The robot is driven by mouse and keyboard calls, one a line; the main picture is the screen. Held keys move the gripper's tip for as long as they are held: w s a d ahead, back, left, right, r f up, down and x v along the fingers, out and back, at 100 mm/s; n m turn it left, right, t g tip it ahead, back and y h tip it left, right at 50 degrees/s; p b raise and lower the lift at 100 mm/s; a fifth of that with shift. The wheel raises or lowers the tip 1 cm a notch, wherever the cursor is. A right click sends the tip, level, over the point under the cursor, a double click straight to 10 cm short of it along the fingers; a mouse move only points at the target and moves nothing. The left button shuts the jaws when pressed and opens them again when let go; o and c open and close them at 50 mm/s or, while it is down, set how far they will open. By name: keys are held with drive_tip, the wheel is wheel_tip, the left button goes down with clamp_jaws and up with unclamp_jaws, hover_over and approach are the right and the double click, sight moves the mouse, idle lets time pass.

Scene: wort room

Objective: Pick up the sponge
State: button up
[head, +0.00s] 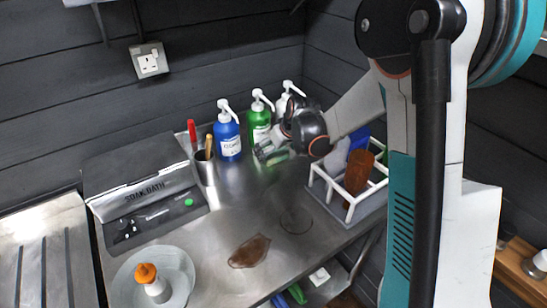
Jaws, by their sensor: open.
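My gripper (265,154) reaches in from the right over the back of the steel worktop, in front of the pump bottles. It is open. A small green patch (278,160) shows right by its fingers; it may be the sponge, but it is too small and covered to be sure. I cannot tell whether the fingers touch it. No other thing in view is clearly a sponge.
Blue (229,137) and green (260,122) pump bottles stand behind my gripper, a third partly hidden. A bottle rack (348,208) stands right, a cup (205,169) and soak bath (147,208) left. A brown puddle (249,251) and a round plate (179,267) lie in front.

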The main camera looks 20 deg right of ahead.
drive_tip(key=shift+w+f, duration=0.15)
drive_tip(key=shift+f, duration=0.15)
drive_tip(key=shift+c, duration=0.6)
drive_tip(key=c, duration=0.6)
wheel_tip(320, 180, up, 10)
drive_tip(key=p, duration=0.3)
drive_tip(key=shift+p, duration=0.3)
